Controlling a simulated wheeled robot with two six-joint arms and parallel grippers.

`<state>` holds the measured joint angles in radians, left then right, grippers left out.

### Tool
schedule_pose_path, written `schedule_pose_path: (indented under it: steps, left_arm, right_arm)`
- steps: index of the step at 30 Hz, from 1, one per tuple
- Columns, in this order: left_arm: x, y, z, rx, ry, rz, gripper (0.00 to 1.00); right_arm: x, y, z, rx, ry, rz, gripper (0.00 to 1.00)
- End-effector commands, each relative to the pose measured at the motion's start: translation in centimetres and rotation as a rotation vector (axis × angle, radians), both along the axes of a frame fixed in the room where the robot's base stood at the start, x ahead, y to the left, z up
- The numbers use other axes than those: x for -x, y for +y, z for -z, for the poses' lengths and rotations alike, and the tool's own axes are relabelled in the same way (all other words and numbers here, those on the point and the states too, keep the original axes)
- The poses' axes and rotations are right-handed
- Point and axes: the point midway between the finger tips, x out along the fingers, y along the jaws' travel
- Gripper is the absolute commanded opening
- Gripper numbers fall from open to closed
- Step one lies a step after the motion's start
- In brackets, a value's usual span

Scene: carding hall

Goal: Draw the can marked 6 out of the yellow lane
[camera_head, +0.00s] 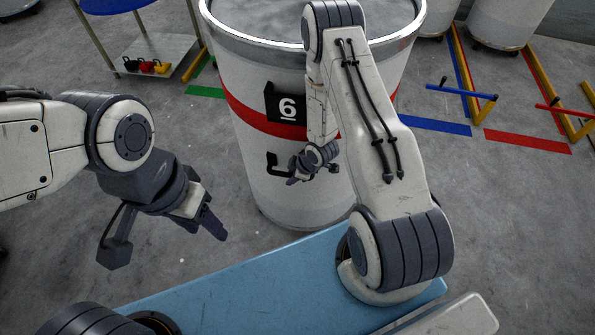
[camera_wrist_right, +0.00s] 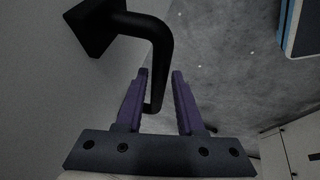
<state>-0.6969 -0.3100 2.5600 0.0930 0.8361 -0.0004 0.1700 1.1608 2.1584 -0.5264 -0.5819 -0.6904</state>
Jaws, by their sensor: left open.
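The can marked 6 (camera_head: 255,165) is a tall white drum with a red band and a black plate bearing a 6. It stands upright in front of me. Below the plate is a black handle (camera_head: 270,161), partly hidden by my right gripper (camera_head: 295,173). In the right wrist view, the handle (camera_wrist_right: 160,45) reaches down between the purple fingers of my right gripper (camera_wrist_right: 160,75). They are spread, with a gap on the right side of the handle. My left gripper (camera_head: 203,226) is open and empty, left of the can and apart from it.
A blue-topped stand (camera_head: 113,4) with small weights on its lower shelf is at back left. Yellow rails (camera_head: 466,72) and green, blue (camera_head: 440,126) and red (camera_head: 527,140) floor stripes lie around. Other cans stand behind.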

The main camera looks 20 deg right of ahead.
Motion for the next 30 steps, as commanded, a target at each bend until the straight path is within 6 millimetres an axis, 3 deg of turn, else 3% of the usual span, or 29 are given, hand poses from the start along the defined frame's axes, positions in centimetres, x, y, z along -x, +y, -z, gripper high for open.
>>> schedule_pose_path:
  steps: [11,14,30]
  left_arm:
    - [0.0,0.0,-0.01,0.0,0.0,0.0,0.5]
    - [0.0,0.0,-0.01,0.0,0.0,0.0,0.5]
    - [0.0,0.0,-0.01,0.0,0.0,0.0,0.5]
  right_arm:
    - [-0.19,0.09,0.42,0.0,-0.001,0.0,0.37]
    - [-0.17,0.09,0.42,0.0,0.0,0.0,0.0]
    - [0.0,0.13,0.44,-0.001,0.004,-0.001,0.0]
